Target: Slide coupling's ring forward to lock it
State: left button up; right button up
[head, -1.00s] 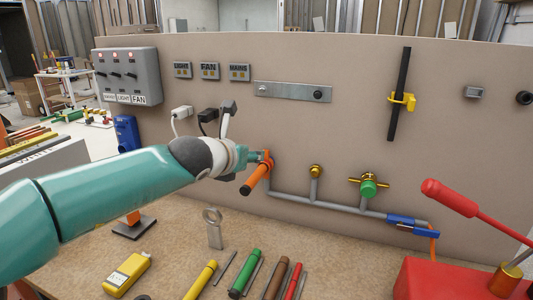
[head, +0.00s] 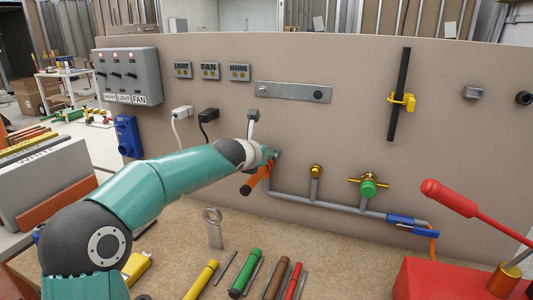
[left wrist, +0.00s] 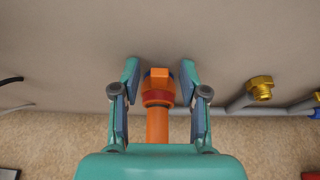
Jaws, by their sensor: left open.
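The coupling is an orange cylinder (head: 250,182) at the left end of the grey pipe on the wall panel. In the left wrist view its orange body (left wrist: 157,125) runs up to a wider head with a dark red band (left wrist: 158,97), probably the ring, and an orange block on top. My left gripper (left wrist: 159,68) is open. Its two fingers stand to the left and right of the coupling's head, with a gap on both sides. In the head view my left gripper (head: 270,154) partly hides the coupling's upper end. My right gripper is not in view.
The grey pipe (head: 328,203) runs right along the panel past a brass fitting (head: 316,171) and a green-knobbed valve (head: 369,188). Several coloured rods and a wrench (head: 214,230) lie or stand on the bench below. A red box (head: 440,280) stands at the right.

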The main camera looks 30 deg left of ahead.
pick_arm(q)
jog(key=shift+c, duration=0.4)
grip_shut()
jog(key=shift+s+d+f, duration=0.1)
jog(key=shift+s+d, duration=0.05)
jog(key=shift+s, duration=0.55)
jog(key=shift+c, duration=1.5)
grip_release()
jog(key=o, duration=0.4)
jog(key=shift+s, duration=0.15)
